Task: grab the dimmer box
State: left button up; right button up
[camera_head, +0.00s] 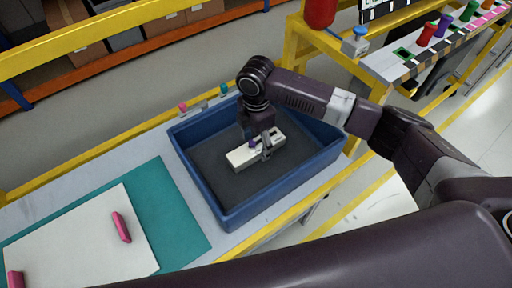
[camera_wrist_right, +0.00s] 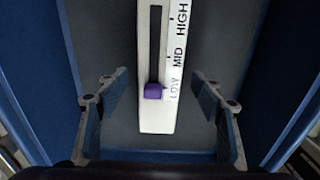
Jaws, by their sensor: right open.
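The dimmer box (camera_head: 243,156) is a long white box lying in a blue bin (camera_head: 235,214) with a dark floor. In the right wrist view the dimmer box (camera_wrist_right: 152,121) shows a dark slot, a purple slider (camera_wrist_right: 154,91) at the LOW end, and the words LOW, MID and HIGH. My right gripper (camera_head: 261,150) is over the box in the head view. In the right wrist view my right gripper (camera_wrist_right: 156,92) is open, one finger on each side of the box, with a gap on both sides. My left gripper is not in view.
The bin's walls surround the box and gripper. Left of the bin, a teal mat (camera_head: 180,208) carries a white panel (camera_head: 85,245) with pink handles. A yellow rail (camera_head: 110,142) runs behind. Small knobs stand behind the bin. Coloured cylinders (camera_head: 427,34) stand on a far right bench.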

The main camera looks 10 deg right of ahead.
jog(key=shift+f, duration=0.95)
jog(key=shift+c, duration=0.3)
jog(key=c, duration=1.3)
jog(key=shift+w, duration=0.1)
jog(key=shift+r, duration=0.2)
